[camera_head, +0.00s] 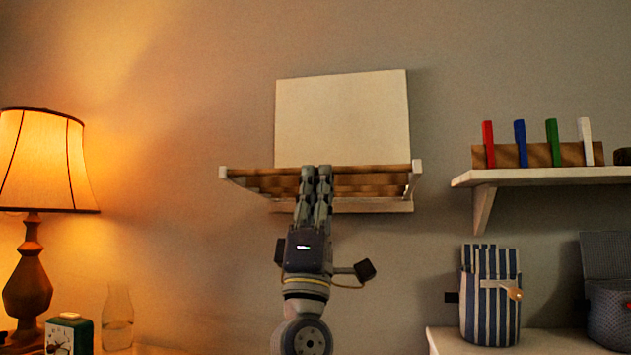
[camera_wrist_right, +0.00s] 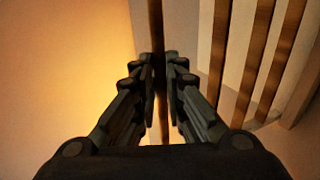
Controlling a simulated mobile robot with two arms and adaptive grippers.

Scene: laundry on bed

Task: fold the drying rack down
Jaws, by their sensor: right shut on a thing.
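The drying rack (camera_head: 375,183) is on the wall in the middle of the head view. It has a pale upright back panel (camera_head: 342,118) and a brown slatted part that sticks out from the panel's lower edge, roughly level. My right gripper (camera_head: 316,172) is at the middle of the rack's front bar, its fingers pointing up. It is shut on that front bar, which also shows between the fingers in the right wrist view (camera_wrist_right: 156,35). The slats (camera_wrist_right: 262,60) run beside it there. The fingers hide the middle of the bar. My left gripper is not in view.
At right, a wall shelf (camera_head: 560,177) holds coloured upright pieces, above a striped bag (camera_head: 490,297). The wall around the rack is clear.

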